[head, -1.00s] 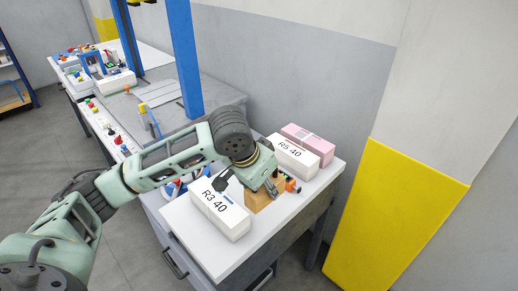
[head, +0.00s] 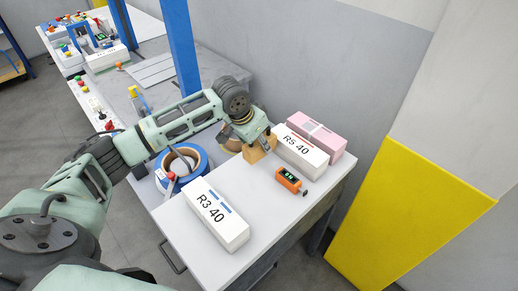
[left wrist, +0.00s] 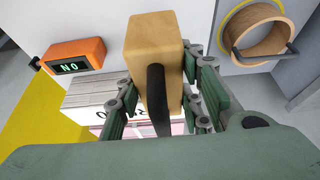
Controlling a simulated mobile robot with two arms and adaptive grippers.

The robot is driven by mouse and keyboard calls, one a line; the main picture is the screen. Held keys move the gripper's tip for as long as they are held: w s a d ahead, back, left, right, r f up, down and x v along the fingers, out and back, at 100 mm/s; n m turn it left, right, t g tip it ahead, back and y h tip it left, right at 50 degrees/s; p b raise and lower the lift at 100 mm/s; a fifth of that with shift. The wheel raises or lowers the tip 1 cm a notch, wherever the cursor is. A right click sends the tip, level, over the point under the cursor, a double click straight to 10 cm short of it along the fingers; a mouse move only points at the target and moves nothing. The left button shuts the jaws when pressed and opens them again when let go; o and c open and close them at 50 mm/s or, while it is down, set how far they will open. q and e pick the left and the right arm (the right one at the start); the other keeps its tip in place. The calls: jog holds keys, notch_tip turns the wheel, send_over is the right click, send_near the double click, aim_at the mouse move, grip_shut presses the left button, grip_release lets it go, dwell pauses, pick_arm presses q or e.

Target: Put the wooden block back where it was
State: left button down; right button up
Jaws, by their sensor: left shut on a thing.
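The wooden block (head: 256,154) is light brown and stands upright in my left gripper (head: 262,138), beside the left end of the white R5 40 pack (head: 300,150). It also shows in the left wrist view (left wrist: 154,42), between the two green-padded fingers of my left gripper (left wrist: 158,100). A black curved strip crosses the block's near face there. The gripper is shut on the block. I cannot tell whether its base touches the tabletop (head: 262,202). My right gripper is not in view.
A white R3 40 pack (head: 216,214) lies at the front. An orange device with a green display (head: 289,180) sits on the right. A blue tape roll (head: 200,165) lies at the left; a pink pack (head: 325,137) is behind R5 40. The table's middle is clear.

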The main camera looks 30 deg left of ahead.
aim_at(259, 152)
pick_arm(q)
jog(key=shift+w+a+f, duration=0.15)
jog(key=shift+w+f, duration=0.1)
jog(key=shift+f, duration=0.05)
notch_tip(259, 152, down, 2)
jog(key=shift+s+f+p, duration=0.1)
jog(key=shift+f+p, duration=0.1)
jog(key=shift+p, duration=0.25)
jog(key=shift+f, duration=0.75)
jog(key=c, duration=1.5)
grip_release()
jog(key=o, duration=0.3)
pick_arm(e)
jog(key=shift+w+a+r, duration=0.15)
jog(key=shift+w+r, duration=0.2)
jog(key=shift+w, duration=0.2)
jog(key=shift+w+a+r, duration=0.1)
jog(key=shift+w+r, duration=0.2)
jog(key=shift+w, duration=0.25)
